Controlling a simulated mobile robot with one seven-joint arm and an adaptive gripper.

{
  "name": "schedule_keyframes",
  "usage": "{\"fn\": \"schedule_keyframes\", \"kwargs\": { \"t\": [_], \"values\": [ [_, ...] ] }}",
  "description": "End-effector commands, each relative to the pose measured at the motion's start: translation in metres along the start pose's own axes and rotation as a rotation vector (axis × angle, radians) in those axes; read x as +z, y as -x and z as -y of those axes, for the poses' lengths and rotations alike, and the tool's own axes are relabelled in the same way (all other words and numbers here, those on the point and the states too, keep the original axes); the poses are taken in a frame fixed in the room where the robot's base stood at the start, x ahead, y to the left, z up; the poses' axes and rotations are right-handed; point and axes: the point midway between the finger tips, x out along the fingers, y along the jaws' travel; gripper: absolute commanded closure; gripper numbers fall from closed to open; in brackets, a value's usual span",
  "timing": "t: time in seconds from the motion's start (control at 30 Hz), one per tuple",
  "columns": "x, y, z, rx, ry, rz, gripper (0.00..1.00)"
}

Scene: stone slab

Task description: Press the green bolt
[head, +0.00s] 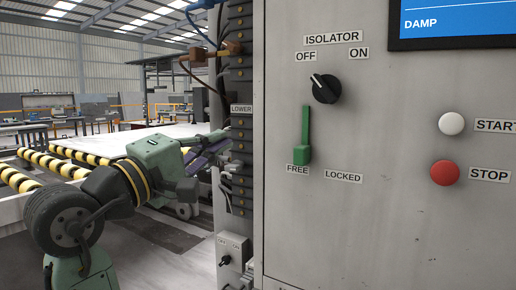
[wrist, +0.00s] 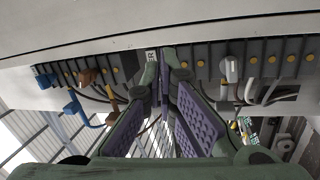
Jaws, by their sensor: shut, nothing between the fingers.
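The green bolt (head: 304,137) is on the grey cabinet face in the head view. It is an upright bar with a wider block at its lower end, just above the FREE label (head: 297,169). The LOCKED label (head: 343,176) is to its right. My gripper (head: 224,139) is left of the cabinet, well apart from the bolt, at the dark strip of modules. In the wrist view my gripper (wrist: 164,64) has its purple-padded fingers shut with nothing between them. The fingertips are close to the strip; contact cannot be told. The bolt does not show in the wrist view.
The black isolator knob (head: 326,89) is above the bolt, turned toward OFF. White START (head: 452,123) and red STOP (head: 445,172) buttons are to the right. The module strip (head: 240,60) has cables and plugs. A small switch box (head: 232,258) is below.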

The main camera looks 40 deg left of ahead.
Motion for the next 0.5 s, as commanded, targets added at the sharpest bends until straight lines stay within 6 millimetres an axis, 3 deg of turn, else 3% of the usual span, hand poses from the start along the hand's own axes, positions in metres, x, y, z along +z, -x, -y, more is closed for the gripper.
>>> {"fn": "schedule_keyframes", "kwargs": {
  "t": [0.2,0.5],
  "values": [
    [0.020,0.019,0.009,-0.177,0.176,0.143,1.00],
    [0.024,0.024,0.012,-0.211,0.209,0.169,1.00]
  ]
}}
